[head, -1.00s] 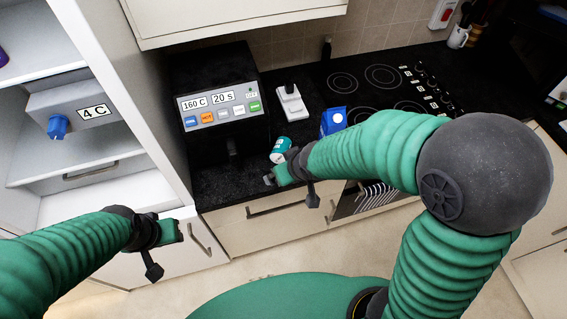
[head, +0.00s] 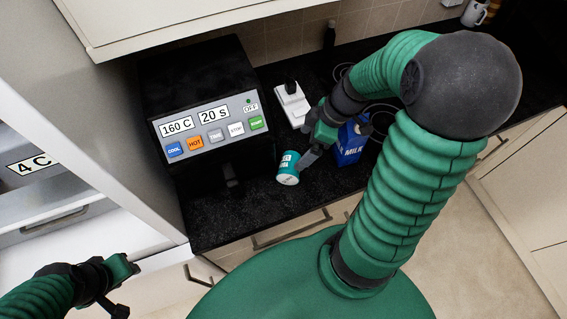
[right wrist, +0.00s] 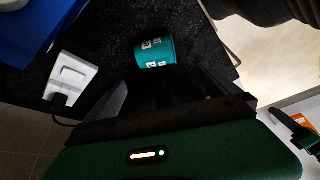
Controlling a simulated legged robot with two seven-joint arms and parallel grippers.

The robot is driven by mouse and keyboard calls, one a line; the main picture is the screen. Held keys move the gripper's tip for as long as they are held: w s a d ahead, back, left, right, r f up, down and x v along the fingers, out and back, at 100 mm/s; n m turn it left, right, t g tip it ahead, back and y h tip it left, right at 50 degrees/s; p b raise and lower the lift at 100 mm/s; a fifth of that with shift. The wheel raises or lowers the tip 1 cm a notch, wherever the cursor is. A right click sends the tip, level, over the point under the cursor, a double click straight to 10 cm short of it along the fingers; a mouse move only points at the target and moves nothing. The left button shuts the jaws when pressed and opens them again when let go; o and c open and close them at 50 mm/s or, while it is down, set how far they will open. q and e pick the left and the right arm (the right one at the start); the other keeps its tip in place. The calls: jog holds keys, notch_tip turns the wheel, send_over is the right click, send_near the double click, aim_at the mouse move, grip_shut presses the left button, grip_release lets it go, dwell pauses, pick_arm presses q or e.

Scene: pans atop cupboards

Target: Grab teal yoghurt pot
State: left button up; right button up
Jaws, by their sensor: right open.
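I cannot tell whether a finger touches the pot. My right gripper's fingers (right wrist: 160,95) are dark and hard to make out in the right wrist view. My left gripper (head: 120,285) is low at the left, away from the pot, and its jaws are unclear.
A blue milk carton (head: 350,150) stands close to the right of my right gripper. A white socket block (head: 292,104) lies behind the pot. A black heating appliance (head: 205,80) with coloured buttons stands to the left. The worktop in front of the appliance is clear.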

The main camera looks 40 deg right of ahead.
aim_at(289, 161)
jog(key=x, duration=0.7)
jog(key=shift+w+a+r, duration=0.15)
jog(key=shift+a, duration=0.1)
jog(key=shift+w+d+f, duration=0.2)
jog(key=shift+w+f, duration=0.05)
jog(key=shift+f, duration=0.25)
jog(key=shift+w+d+f, duration=0.15)
jog(key=shift+w+f, duration=0.1)
jog(key=shift+f, duration=0.2)
jog(key=f, duration=0.3)
jog(key=shift+a+f+p, duration=0.3)
jog(key=shift+f, duration=0.05)
jog(key=shift+w+a+f, duration=0.1)
jog(key=shift+a+f, duration=0.15)
jog(key=shift+w+a, duration=0.2)
jog(key=shift+a, duration=0.1)
jog(key=c, duration=0.4)
jog(key=shift+s+d, duration=0.1)
jog(key=shift+d, duration=0.25)
jog(key=c, duration=1)
jog(key=shift+a, duration=0.1)
jog(key=c, duration=0.3)
pick_arm(q)
jog(key=shift+w+r, duration=0.2)
pick_arm(e)
jog(key=shift+a, duration=0.1)
jog(key=shift+c, duration=0.2)
